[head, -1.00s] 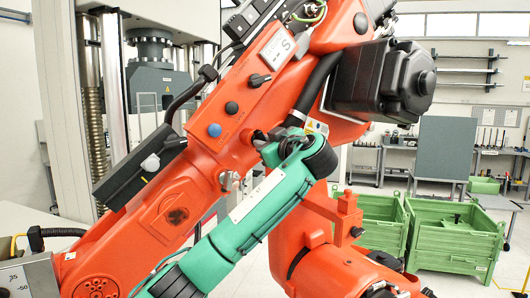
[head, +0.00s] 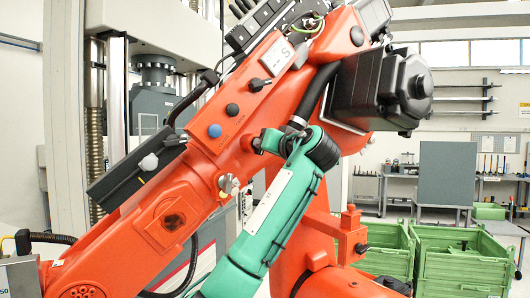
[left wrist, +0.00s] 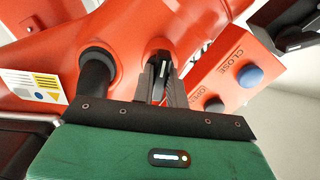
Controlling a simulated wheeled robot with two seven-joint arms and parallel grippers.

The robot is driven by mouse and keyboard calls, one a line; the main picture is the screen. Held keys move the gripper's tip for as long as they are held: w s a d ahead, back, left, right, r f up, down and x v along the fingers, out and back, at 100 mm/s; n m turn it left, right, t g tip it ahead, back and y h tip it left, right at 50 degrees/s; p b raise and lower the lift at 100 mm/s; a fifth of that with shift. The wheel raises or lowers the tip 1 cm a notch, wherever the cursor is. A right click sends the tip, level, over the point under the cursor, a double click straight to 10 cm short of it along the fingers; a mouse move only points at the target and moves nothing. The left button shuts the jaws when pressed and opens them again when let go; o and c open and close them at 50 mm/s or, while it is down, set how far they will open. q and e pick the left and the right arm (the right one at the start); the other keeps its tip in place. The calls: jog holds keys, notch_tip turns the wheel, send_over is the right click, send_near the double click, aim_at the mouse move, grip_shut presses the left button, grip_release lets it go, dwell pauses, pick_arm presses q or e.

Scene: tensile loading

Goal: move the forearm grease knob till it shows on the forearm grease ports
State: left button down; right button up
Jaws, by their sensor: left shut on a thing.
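My left gripper (head: 264,142), at the end of my green arm, is at the side of the large orange robot's forearm (head: 215,150). In the left wrist view its two dark fingers (left wrist: 162,80) are shut on a small dark piece with a pale stripe (left wrist: 163,70), which I take for the forearm grease knob. The fingers hide most of it, and no port marks around it can be read. Beside it are a blue button (left wrist: 249,76) marked CLOSE and a black button (left wrist: 213,104) marked OPEN; both show in the head view. My right gripper is not in view.
A black lever (head: 259,84) sits higher on the forearm, and a silver fitting (head: 228,184) lies below the buttons. A black hose (left wrist: 97,75) stands close to my left gripper. Green crates (head: 462,255) stand at the right, well apart.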

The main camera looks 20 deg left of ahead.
pick_arm(q)
jog(key=shift+r+m+b, duration=0.1)
jog(key=shift+m+b, duration=0.4)
jog(key=shift+m, duration=1.5)
jog(key=c, duration=1.4)
grip_release()
jog(key=shift+d, duration=0.1)
jog(key=b+v, duration=0.5)
jog(key=v, duration=0.8)
jog(key=shift+s+d+b, duration=0.25)
jog(key=shift+d+b, duration=0.05)
jog(key=shift+b, duration=0.1)
